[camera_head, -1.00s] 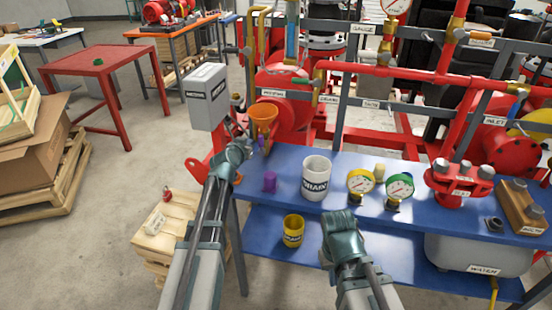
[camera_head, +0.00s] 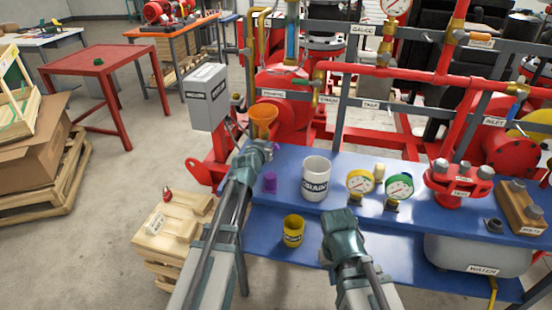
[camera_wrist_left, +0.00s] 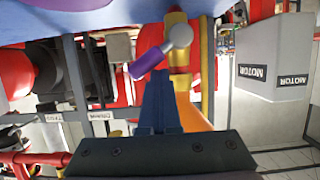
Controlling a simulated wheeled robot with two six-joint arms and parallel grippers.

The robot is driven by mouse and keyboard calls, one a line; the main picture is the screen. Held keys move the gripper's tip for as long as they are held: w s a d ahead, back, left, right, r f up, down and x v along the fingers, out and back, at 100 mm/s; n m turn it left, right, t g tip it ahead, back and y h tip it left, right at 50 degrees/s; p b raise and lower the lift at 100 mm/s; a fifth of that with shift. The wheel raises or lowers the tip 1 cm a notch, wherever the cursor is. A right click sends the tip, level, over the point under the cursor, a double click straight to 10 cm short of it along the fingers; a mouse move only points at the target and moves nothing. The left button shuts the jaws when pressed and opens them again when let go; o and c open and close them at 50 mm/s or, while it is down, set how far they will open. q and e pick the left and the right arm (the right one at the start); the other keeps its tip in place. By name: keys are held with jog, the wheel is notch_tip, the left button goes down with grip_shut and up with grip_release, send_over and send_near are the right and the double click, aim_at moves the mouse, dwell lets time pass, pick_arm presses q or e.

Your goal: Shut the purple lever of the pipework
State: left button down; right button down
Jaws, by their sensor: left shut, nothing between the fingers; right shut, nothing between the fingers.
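The purple lever (camera_wrist_left: 148,62) shows in the left wrist view, slanting away from a round grey hub (camera_wrist_left: 180,36) on a brass valve body (camera_wrist_left: 178,58). My left gripper (camera_wrist_left: 160,76) is shut and empty, its fingertips close beside the lever; I cannot tell if they touch. In the head view my left gripper (camera_head: 266,148) is below the orange funnel (camera_head: 263,117), and only a bit of purple (camera_head: 274,146) shows at its right edge; the rest is hidden. My right gripper (camera_head: 340,220) is shut and empty in front of the blue bench.
The blue bench (camera_head: 320,208) holds a purple cup (camera_head: 270,182), a white DRAIN mug (camera_head: 315,178), two gauges (camera_head: 360,182) and a red flanged fitting (camera_head: 459,182). A grey MOTOR box (camera_head: 206,97) stands left of the funnel. A yellow cup (camera_head: 293,231) is on the lower shelf.

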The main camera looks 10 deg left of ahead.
pick_arm(q)
jog(key=d+f+b, duration=0.2)
jog(key=shift+d+f, duration=0.25)
jog(key=shift+f, duration=0.15)
jog(key=shift+r+p, duration=0.55)
jog(key=shift+r, duration=0.25)
jog(key=shift+s, duration=0.1)
jog(key=shift+p+v, duration=1.55)
jog(key=shift+v, duration=3)
jog(key=shift+a, duration=0.1)
